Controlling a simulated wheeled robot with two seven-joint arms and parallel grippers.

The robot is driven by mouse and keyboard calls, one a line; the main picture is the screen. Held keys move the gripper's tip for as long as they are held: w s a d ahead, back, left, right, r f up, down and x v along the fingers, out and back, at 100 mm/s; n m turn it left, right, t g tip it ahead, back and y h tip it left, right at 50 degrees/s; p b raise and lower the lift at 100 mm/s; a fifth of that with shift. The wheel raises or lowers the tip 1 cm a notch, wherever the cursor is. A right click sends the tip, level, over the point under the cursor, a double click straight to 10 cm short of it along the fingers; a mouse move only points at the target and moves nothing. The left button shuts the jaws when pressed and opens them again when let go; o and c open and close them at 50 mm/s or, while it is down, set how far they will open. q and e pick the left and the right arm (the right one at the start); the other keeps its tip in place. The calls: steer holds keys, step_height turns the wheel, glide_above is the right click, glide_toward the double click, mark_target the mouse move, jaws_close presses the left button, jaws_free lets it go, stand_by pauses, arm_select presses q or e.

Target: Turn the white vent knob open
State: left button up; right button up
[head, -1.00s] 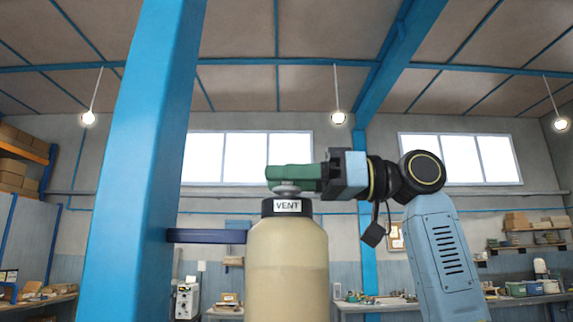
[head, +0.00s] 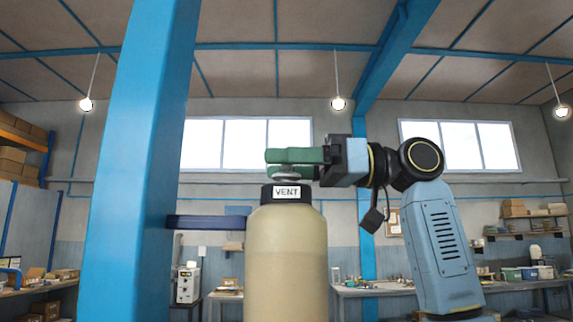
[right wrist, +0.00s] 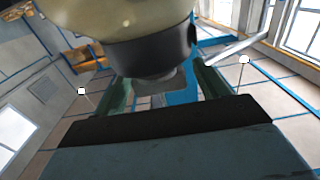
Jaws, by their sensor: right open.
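The vent knob (head: 289,178) is a small pale grey piece on the black cap labelled VENT (head: 287,193). The cap tops an upright cream cylinder (head: 286,255). My right gripper (head: 275,163) comes in from the right with green fingers over the cap, hiding most of the knob. In the right wrist view the cap (right wrist: 150,58) and the greyish knob (right wrist: 158,84) lie between the two fingers of my open right gripper (right wrist: 162,88). I cannot tell whether the fingers touch the knob. My left gripper is not in view.
A thick blue post (head: 145,160) stands close to the left of the cylinder, with a dark blue bracket (head: 208,222) reaching toward it. Workbenches (head: 520,288) and shelves are far behind.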

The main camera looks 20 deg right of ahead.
steer(key=b+v, duration=0.2)
steer(key=v, duration=1.1)
steer(key=shift+d, duration=0.2)
